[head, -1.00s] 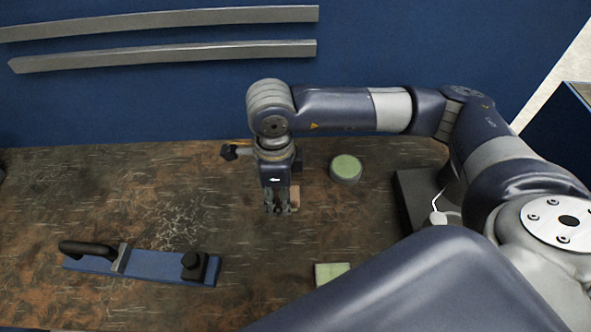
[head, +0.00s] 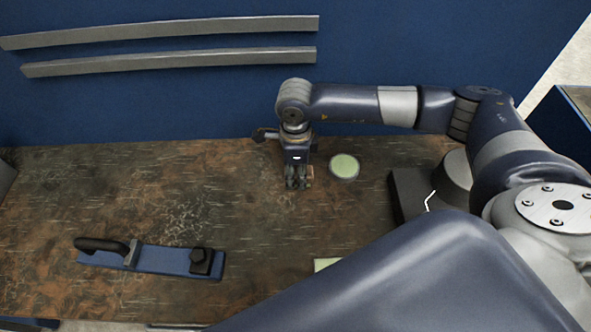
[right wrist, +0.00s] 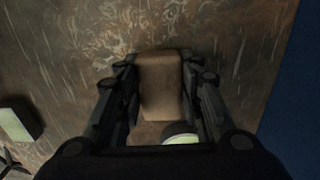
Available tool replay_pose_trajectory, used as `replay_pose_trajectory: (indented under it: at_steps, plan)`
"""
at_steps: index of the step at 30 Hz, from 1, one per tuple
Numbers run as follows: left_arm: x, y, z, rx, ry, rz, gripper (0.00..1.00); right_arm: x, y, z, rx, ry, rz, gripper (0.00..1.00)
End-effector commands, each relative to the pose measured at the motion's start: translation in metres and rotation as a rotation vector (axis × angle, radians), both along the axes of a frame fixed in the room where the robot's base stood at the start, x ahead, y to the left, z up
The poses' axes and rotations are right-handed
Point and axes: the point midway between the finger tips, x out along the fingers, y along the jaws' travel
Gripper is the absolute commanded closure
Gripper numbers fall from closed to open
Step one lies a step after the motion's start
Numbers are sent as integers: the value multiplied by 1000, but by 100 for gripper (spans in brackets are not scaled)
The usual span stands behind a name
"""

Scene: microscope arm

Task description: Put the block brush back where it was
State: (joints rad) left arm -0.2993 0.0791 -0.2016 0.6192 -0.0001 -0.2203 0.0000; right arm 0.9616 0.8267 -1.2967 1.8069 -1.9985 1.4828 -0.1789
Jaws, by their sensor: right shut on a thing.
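The block brush (right wrist: 161,85) is a tan-brown block between the fingers of my right gripper (head: 297,183). In the head view only a small brown edge of the brush (head: 309,174) shows beside the fingers. The right gripper points down at the back middle of the bench and is shut on the brush. Bristles are hidden, and I cannot tell whether the brush touches the bench. My left gripper is not in view.
A round green-topped puck (head: 344,166) stands just right of the gripper. A pale green block (head: 326,264) lies nearer the front, partly behind my arm. A long blue tool with black handles (head: 160,260) lies front left. The back-left bench top (head: 130,190) is clear.

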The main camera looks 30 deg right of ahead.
Motion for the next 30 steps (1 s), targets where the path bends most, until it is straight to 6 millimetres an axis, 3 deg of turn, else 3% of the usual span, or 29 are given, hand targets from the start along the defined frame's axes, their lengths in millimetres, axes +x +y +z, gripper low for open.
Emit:
replay_pose_trajectory:
  at_steps: [5,6,8,22,30]
  plan:
    - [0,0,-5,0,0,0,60,0,0,-4,0,0,0,88]
    - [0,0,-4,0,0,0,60,0,0,-3,0,0,0,59]
    - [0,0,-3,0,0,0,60,0,0,-2,0,0,0,46]
    - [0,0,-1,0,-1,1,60,1,0,4,1,-3,0,46]
    - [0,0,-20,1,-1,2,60,2,0,57,1,-7,0,46]
